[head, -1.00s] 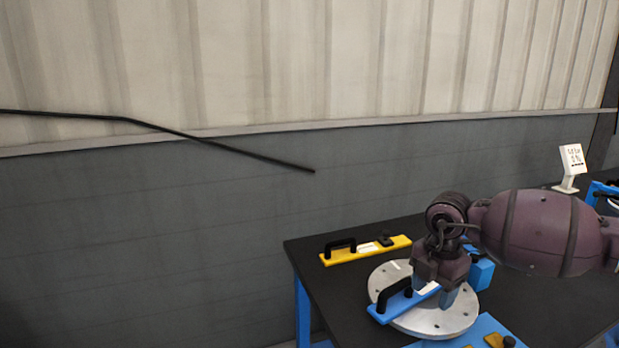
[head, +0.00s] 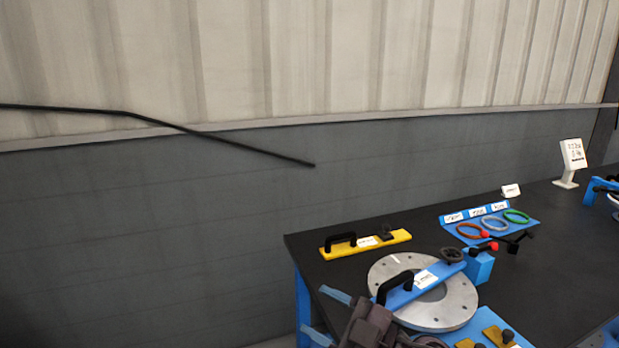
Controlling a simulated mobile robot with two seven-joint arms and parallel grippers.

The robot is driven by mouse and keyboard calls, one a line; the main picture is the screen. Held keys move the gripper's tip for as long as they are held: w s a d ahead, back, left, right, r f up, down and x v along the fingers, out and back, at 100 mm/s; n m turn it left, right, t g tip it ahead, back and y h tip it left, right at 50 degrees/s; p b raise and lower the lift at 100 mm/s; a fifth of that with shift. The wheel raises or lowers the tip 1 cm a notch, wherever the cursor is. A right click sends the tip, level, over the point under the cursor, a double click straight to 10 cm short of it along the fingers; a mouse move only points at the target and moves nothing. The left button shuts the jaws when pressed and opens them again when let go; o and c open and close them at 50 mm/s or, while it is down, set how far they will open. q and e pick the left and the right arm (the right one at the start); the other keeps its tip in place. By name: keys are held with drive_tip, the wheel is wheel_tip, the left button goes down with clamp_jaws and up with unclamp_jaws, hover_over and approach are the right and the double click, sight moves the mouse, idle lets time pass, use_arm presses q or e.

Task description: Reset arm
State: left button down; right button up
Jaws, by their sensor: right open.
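My right gripper (head: 314,310) is at the bottom of the head view, left of the flange disc and by the table's front left corner. Its two blue fingers point left, spread apart with nothing between them. The round metal flange disc (head: 455,313) with bolt holes lies on the black table. A blue bar tool (head: 408,294) with a black handle and a white label lies across the disc, apart from the gripper. My left gripper is not in view.
A yellow bar tool (head: 345,248) with a black handle lies behind the disc. A blue block (head: 478,268) stands right of the disc. A white display stand (head: 573,160) is farther back.

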drive_tip(key=s+d+f+m+t+h, duration=0.25)
drive_tip(key=d+f+m+h, duration=0.35)
drive_tip(key=d+m+h, duration=0.35)
drive_tip(key=s+d+f+m+t+h, duration=0.25)
drive_tip(key=d+f+m+h, duration=0.35)
drive_tip(key=d+m+h, duration=0.35)
drive_tip(key=s+d+f+g, duration=0.2)
drive_tip(key=s+f+g, duration=0.15)
drive_tip(key=s, duration=0.35)
drive_tip(key=s+d+f+g, duration=0.2)
drive_tip(key=s+f+g, duration=0.15)
drive_tip(key=s, duration=0.35)
drive_tip(key=s+d+f+g, duration=0.3)
drive_tip(key=s+g, duration=0.1)
drive_tip(key=s, duration=0.3)
drive_tip(key=w+f+t, duration=0.7)
drive_tip(key=f+t, duration=0.1)
drive_tip(key=f, duration=0.2)
drive_tip(key=shift+a, duration=0.3)
